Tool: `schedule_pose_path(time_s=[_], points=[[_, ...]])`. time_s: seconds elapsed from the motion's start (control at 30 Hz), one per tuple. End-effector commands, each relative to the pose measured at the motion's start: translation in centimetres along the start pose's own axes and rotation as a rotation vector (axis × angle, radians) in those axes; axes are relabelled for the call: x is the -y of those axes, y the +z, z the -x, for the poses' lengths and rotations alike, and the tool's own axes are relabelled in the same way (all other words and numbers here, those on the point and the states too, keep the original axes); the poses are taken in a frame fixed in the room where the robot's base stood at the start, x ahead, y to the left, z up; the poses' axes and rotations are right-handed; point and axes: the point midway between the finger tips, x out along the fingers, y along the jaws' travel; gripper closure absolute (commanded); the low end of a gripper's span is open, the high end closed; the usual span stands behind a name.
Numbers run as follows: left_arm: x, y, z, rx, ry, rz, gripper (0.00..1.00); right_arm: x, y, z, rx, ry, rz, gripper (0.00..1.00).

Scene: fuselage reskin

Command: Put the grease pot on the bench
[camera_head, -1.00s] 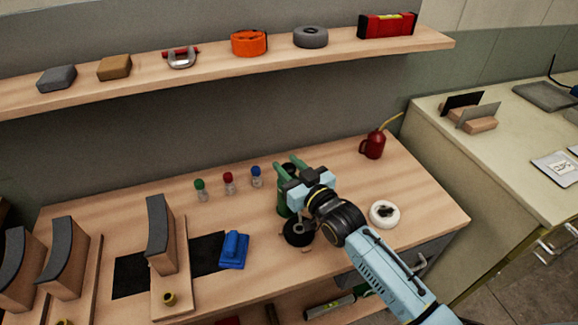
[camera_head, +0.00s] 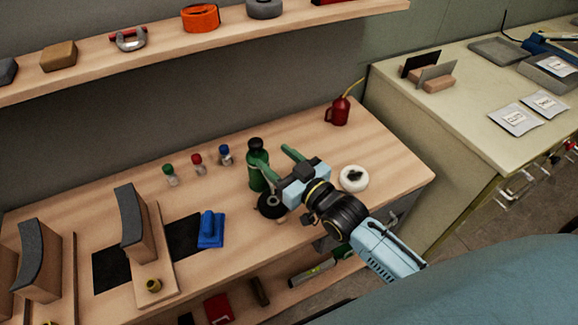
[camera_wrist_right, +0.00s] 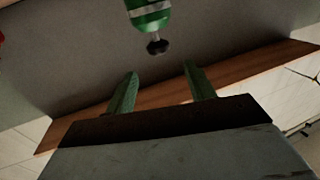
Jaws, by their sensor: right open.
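No thing in view is plainly marked as the grease pot. A round white pot-like thing with a dark middle (camera_head: 354,178) sits on the wooden bench (camera_head: 300,127), right of my right gripper. A round black thing (camera_head: 271,205) sits left of the gripper. A green bottle with a dark cap (camera_head: 257,168) stands upright on the bench. My right gripper (camera_head: 281,164) is open and empty, just right of the bottle. In the right wrist view the bottle (camera_wrist_right: 150,14) appears upside down beyond the open fingers, apart from them. My left gripper is not in view.
Small capped bottles (camera_head: 197,164) and a red oil can (camera_head: 338,111) stand on the bench. A blue object (camera_head: 210,229) and curved dark-topped blocks (camera_head: 133,222) are at left. A shelf (camera_head: 160,60) runs above. A pale cabinet (camera_head: 440,120) adjoins the right side.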

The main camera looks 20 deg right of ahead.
Motion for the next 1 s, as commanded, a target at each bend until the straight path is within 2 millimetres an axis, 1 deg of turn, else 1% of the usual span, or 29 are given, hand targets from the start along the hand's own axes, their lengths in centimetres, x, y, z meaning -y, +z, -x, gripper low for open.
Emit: schedule_pose_path(time_s=[0.03, 0.1, 0.2, 0.3, 1.0], points=[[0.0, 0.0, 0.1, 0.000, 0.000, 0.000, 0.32, 0.0, 0.0, 1.0, 0.002, 0.000, 0.000, 0.46], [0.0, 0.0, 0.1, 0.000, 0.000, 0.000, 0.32, 0.0, 0.0, 2.0, 0.001, 0.000, 0.001, 0.46], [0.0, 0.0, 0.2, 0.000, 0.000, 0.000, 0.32, 0.0, 0.0, 3.0, 0.001, 0.000, 0.001, 0.46], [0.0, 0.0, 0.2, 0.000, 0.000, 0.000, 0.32, 0.0, 0.0, 3.6, 0.000, 0.000, 0.000, 0.46], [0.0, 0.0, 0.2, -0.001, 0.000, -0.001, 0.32, 0.0, -0.1, 3.7, -0.001, 0.000, 0.000, 0.46]])
